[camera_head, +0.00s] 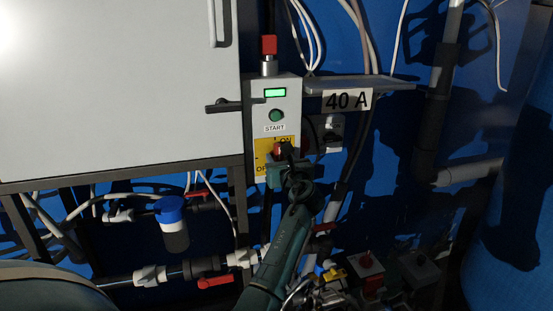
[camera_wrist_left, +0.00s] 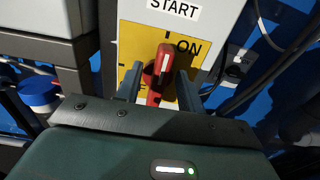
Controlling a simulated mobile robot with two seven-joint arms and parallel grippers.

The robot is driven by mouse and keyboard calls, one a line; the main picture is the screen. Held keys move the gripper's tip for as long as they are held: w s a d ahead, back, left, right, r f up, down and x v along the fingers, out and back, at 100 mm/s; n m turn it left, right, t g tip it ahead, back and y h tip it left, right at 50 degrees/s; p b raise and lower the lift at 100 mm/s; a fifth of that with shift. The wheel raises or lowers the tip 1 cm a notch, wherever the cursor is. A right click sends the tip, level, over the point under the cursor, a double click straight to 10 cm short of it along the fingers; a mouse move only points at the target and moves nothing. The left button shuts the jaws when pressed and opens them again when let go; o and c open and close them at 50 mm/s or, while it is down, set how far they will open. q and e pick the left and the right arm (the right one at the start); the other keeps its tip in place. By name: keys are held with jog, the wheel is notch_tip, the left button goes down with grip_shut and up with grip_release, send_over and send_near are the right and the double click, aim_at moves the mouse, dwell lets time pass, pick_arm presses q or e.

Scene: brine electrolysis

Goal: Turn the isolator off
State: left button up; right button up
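The isolator is a red handle (camera_head: 278,149) on a yellow plate (camera_head: 261,158) marked ON at the upper right and OFF at the lower left, low on a grey control box (camera_head: 260,110). In the left wrist view the red handle (camera_wrist_left: 162,72) stands nearly upright, beside the ON mark. My left gripper (camera_head: 287,160) is at the plate. In the left wrist view its fingers (camera_wrist_left: 159,88) stand either side of the handle, with yellow showing between. Contact cannot be told. The OFF mark is partly hidden. My right gripper is not in view.
The box also carries a lit green display (camera_head: 275,92), a green START button (camera_head: 276,115) and a red-topped lamp (camera_head: 269,46). A shelf with a 40 A sign (camera_head: 347,100) juts out at right. Pipes with red valve levers (camera_head: 215,281) run below.

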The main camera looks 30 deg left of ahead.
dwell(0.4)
pick_arm(q)
grip_shut()
